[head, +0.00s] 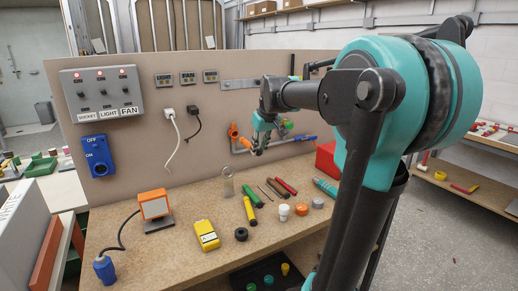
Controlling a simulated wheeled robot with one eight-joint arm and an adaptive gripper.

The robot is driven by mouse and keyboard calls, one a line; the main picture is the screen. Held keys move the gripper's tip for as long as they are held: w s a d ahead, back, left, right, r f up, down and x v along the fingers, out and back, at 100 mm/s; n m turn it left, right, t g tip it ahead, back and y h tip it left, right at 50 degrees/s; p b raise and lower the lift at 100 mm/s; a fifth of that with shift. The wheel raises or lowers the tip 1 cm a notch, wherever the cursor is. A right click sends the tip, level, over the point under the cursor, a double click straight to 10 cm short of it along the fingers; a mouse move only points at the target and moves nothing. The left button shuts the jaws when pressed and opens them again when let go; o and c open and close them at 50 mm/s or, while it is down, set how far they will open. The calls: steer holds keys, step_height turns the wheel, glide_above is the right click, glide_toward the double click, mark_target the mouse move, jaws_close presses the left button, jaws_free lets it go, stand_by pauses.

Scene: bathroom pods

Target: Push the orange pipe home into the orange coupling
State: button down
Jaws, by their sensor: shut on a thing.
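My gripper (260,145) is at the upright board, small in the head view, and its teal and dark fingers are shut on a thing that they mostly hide. An orange fitting (233,130) is on the board just left of the gripper, with a short orange piece (244,142) running from it down toward the fingers. I take these to be the orange coupling and the orange pipe, but I cannot tell where one ends and the other begins. Whether the pipe is seated or a gap is left is too small to see.
A grey pipe run with a blue piece (305,138) and a green part (287,125) lie right of the gripper. Switches (102,92) and hanging cables are left. The bench (180,240) below holds a yellow meter (207,235), an orange lamp (154,205), tools and caps.

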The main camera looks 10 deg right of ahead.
mark_target(247, 141)
steer(key=shift+w+a, duration=0.3)
steer(key=shift+w, duration=0.6)
steer(key=shift+w+a, duration=0.25)
steer(key=shift+w, duration=0.6)
steer(key=shift+w+a, duration=0.3)
steer(key=shift+w, duration=0.6)
steer(key=shift+w+a, duration=0.3)
steer(key=shift+w, duration=0.55)
steer(key=shift+w+a, duration=0.25)
steer(key=shift+w, duration=0.6)
steer(key=c, duration=1.3)
jaws_free()
steer(key=shift+r, duration=0.1)
steer(key=v, duration=1.1)
steer(key=shift+s+r, duration=0.2)
steer(key=shift+r, duration=0.15)
